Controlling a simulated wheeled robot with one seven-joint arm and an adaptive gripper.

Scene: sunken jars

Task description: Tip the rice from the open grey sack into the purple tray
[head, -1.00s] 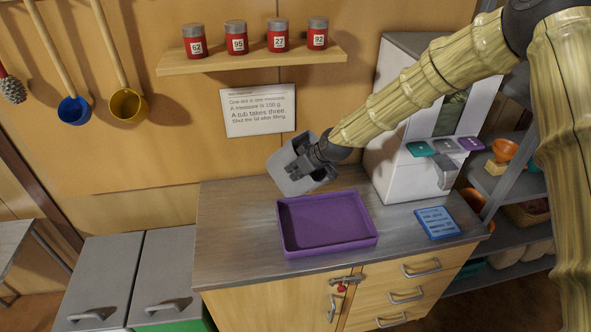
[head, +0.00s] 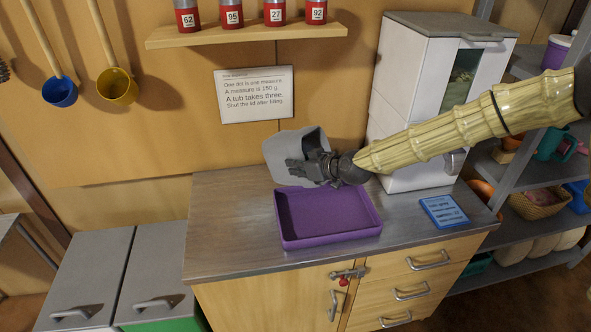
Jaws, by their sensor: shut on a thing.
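The grey sack (head: 290,147) is in my gripper (head: 314,168), just above the back left part of the purple tray. My gripper is shut on the sack, with the arm reaching in from the right. The sack looks tilted; its mouth and any rice inside are hidden from this view. The purple tray (head: 329,236) lies on the counter's middle, and its visible floor looks bare and dark purple. I see no rice falling.
A white dispenser (head: 398,100) stands on the counter (head: 225,220) behind the arm. A blue card (head: 443,211) lies right of the tray. A shelf (head: 245,35) with red jars hangs above a written sign (head: 254,95). The counter's left part is clear.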

